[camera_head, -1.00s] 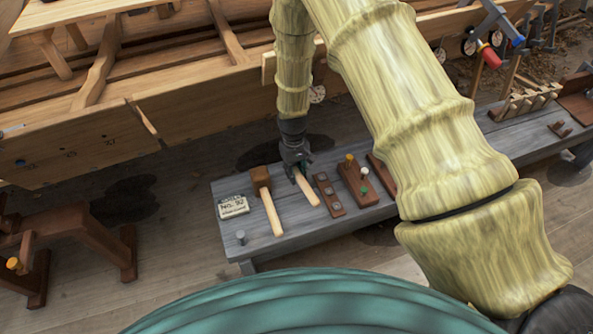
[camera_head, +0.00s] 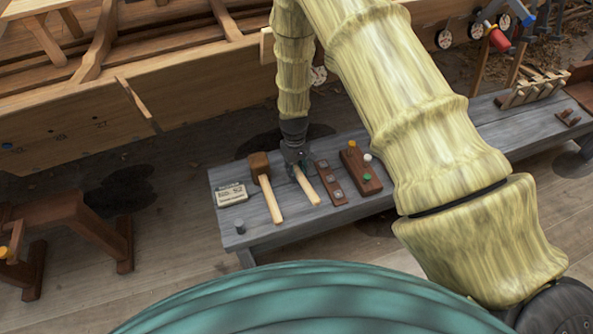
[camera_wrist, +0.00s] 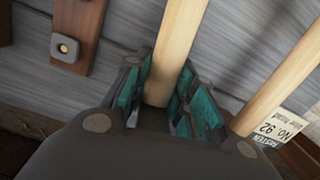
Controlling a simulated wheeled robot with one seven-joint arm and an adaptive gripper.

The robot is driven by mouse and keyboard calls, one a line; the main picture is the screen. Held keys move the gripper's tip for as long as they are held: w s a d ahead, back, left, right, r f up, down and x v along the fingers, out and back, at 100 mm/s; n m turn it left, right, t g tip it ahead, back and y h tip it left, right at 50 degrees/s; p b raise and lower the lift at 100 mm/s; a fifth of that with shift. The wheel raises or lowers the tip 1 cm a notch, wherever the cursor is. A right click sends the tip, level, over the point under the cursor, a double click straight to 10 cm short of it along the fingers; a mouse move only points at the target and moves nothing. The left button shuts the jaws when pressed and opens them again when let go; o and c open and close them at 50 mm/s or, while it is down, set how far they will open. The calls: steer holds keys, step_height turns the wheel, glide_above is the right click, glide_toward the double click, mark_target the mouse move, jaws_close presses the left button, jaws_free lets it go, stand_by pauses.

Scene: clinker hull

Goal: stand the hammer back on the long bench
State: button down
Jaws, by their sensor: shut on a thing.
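My gripper (camera_head: 297,168) is shut on a pale wooden handle (camera_head: 308,188), which I take to be the hammer's. The handle also shows between the teal finger pads in the wrist view (camera_wrist: 178,50). Its head is hidden by the gripper and hand. The handle is over the long grey bench (camera_head: 330,215), its free end pointing to the front edge; I cannot tell whether it touches the top. A mallet (camera_head: 259,165) with a brown block head lies just left of the gripper, apart from it. Its pale handle shows at right in the wrist view (camera_wrist: 275,75).
A lettered box (camera_head: 230,194) and a small grey cylinder (camera_head: 240,227) stand at the bench's left end. A brown strip with metal pieces (camera_head: 331,182) lies close right of the handle, then a block with coloured pegs (camera_head: 360,168). The wooden hull (camera_head: 60,135) rises behind.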

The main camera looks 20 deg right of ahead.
steer(key=shift+f, duration=0.25)
stand_by(0.3)
steer(key=c, duration=1.1)
jaws_free()
steer(key=shift+r+p, duration=2.75)
steer(key=shift+r, duration=1.3)
steer(key=shift+s+f, duration=0.1)
